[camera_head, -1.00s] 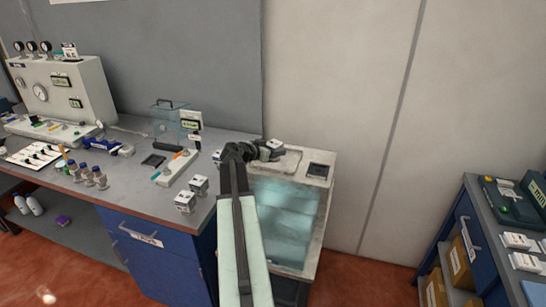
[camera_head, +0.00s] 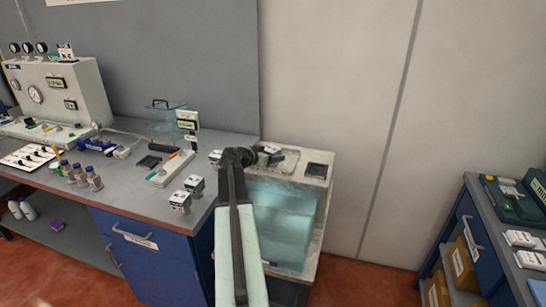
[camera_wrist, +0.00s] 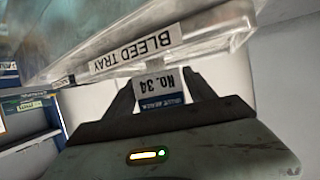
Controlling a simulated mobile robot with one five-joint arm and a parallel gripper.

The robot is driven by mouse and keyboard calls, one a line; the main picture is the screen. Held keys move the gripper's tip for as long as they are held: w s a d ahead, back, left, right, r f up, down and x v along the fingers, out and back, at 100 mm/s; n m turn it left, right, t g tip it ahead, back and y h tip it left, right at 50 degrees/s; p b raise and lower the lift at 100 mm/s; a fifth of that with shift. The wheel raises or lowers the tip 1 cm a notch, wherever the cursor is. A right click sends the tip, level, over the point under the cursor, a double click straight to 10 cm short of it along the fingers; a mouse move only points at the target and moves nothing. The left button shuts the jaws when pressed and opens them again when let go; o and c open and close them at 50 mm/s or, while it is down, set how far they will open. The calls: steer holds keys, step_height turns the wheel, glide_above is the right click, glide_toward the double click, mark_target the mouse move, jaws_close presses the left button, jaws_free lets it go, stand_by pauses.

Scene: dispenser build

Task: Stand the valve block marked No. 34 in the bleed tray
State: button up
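The valve block marked No. 34 (camera_wrist: 163,88) shows upside down in the wrist view, between the two fingertips of my gripper (camera_wrist: 160,80). The fingers appear closed on its sides. The clear-walled bleed tray (camera_wrist: 205,45), with its label reading upside down, lies just beyond the block. In the head view the tray (camera_head: 292,158) sits on top of the glass-fronted tank. A small pale block (camera_head: 271,149) shows at my gripper's end over the tray's left part. My arm hides much of the gripper, and I cannot tell whether the block touches the tray floor.
Two other white blocks (camera_head: 194,184) (camera_head: 180,202) stand on the grey bench left of my arm. A clear box (camera_head: 166,119) and a small display stand (camera_head: 187,122) are behind. A dark square (camera_head: 316,170) lies right of the tray. Another bench (camera_head: 490,215) stands at the right.

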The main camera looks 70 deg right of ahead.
steer(key=shift+r, duration=0.1)
steer(key=shift+a+r+p, duration=0.25)
steer(key=shift+p, duration=0.1)
steer(key=p+v, duration=0.4)
steer(key=v, duration=0.7)
steer(key=shift+a, duration=0.25)
steer(key=shift+w, duration=0.1)
stand_by(0.5)
